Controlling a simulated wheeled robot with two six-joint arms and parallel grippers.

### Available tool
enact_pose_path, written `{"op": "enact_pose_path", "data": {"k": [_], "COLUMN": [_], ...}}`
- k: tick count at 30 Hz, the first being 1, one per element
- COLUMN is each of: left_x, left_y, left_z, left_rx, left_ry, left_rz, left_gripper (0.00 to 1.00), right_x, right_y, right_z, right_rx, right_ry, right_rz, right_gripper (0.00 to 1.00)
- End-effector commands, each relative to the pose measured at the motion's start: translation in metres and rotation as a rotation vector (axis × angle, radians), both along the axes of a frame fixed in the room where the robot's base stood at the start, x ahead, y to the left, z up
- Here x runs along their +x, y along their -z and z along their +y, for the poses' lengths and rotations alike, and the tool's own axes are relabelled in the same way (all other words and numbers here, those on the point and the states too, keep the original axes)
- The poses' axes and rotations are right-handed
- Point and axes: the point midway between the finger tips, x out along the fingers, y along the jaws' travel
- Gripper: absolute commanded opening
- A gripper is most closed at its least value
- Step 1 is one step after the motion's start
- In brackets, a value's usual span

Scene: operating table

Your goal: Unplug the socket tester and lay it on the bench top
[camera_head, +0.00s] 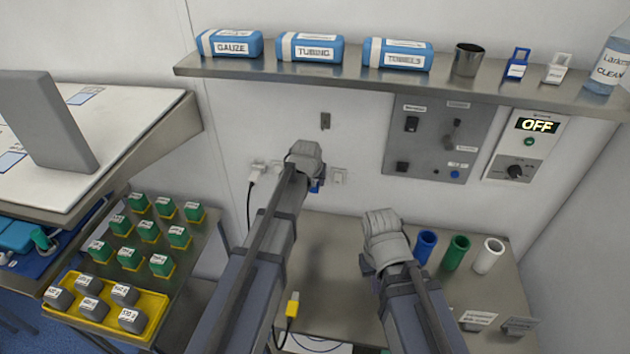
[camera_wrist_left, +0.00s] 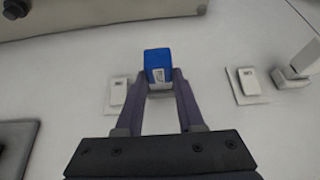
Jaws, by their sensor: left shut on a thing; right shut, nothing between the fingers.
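The socket tester (camera_wrist_left: 158,62) is a small blue block with a white label. My left gripper (camera_head: 316,181) is shut on it near the back wall, with one finger on each side in the left wrist view. In the head view only a bit of blue shows beside that gripper. White wall sockets (camera_wrist_left: 246,86) are close by; I cannot tell whether the tester still touches one. The grey bench top (camera_head: 335,245) lies below. My right gripper (camera_head: 382,232) is shut and empty over the bench, left of the coloured cups.
A white plug (camera_head: 256,173) with a black cord is at the wall, left of my left gripper. Blue, green (camera_head: 456,252) and white cups stand on the bench at right. A yellow connector (camera_head: 292,305) is near the front. A shelf (camera_head: 340,76) runs above.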

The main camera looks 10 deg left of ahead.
Motion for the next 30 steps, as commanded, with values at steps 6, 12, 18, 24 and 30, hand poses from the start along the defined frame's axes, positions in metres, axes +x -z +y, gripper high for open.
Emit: {"op": "enact_pose_path", "data": {"k": [6, 12, 18, 24, 30], "left_x": [-0.004, -0.009, -0.009, -0.01, -0.014], "left_y": [0.0, 0.0, 0.0, 0.0, 0.0], "left_z": [0.0, 0.0, 0.0, 0.0, 0.0], "left_rx": [0.0, 0.0, 0.0, 0.0, 0.0], "left_ry": [0.0, 0.0, 0.0, 0.0, 0.0], "left_rz": [-0.001, -0.001, -0.001, -0.001, -0.001], "left_gripper": [0.0, 0.0, 0.0, 0.0, 0.0], "right_x": [0.0, 0.0, 0.0, 0.0, 0.0], "right_y": [0.0, 0.0, 0.0, 0.0, 0.0], "right_z": [0.0, 0.0, 0.0, 0.0, 0.0], "right_rx": [0.0, 0.0, 0.0, 0.0, 0.0], "right_ry": [0.0, 0.0, 0.0, 0.0, 0.0], "right_rz": [0.0, 0.0, 0.0, 0.0, 0.0], "right_gripper": [0.0, 0.0, 0.0, 0.0, 0.0]}}
